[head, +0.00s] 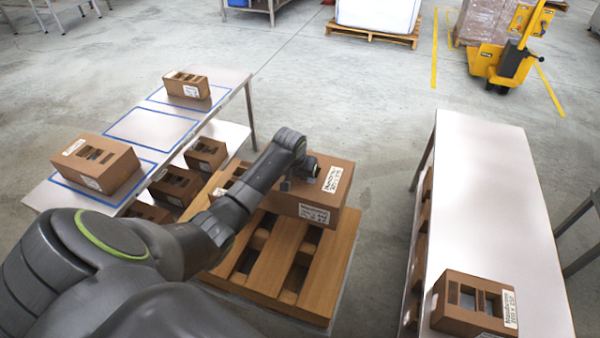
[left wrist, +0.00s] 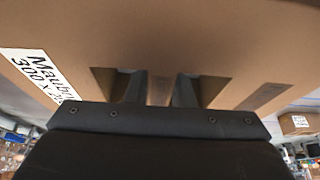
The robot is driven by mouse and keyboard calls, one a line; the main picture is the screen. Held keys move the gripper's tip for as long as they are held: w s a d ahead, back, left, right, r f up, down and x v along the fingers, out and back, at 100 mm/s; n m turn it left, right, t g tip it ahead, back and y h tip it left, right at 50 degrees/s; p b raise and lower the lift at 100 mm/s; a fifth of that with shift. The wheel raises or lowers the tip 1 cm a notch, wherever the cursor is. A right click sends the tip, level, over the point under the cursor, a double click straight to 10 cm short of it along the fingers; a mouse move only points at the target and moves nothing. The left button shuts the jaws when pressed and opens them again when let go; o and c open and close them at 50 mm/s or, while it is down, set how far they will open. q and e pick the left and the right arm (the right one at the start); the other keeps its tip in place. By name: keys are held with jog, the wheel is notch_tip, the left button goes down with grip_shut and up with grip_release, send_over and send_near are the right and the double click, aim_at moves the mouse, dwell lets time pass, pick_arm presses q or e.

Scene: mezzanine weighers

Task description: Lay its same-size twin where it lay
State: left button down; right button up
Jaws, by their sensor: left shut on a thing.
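My left gripper (head: 303,172) is over a large brown cardboard box (head: 337,206) with a white label, above the slatted wooden pallet (head: 325,262). In the left wrist view its fingers (left wrist: 160,90) go into two slots and are shut on the box's strip between them. I cannot tell whether the box touches the pallet. The left table (head: 222,88) has three blue outlines: a small box (head: 187,84) in the far one, a bigger box (head: 97,163) in the near one, and the middle outline (head: 152,129) bare. My right gripper is out of view.
Several boxes (head: 207,153) sit on the shelf under the left table. The right table (head: 490,190) is mostly clear, with a slotted, labelled box (head: 472,304) at its near end. A yellow pallet truck (head: 505,62) stands far back. Open floor lies behind the pallet.

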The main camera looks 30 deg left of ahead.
pick_arm(q)
jog(key=shift+f, duration=0.1)
jog(key=shift+f+b, duration=0.95)
jog(key=shift+f, duration=0.65)
notch_tip(320, 180, down, 8)
jog(key=b, duration=0.4)
jog(key=shift+b, duration=0.3)
jog(key=shift+f, duration=0.2)
jog(key=c, duration=1.2)
grip_release()
jog(key=shift+o, duration=0.2)
jog(key=shift+s+f, duration=0.1)
jog(key=shift+f, duration=0.05)
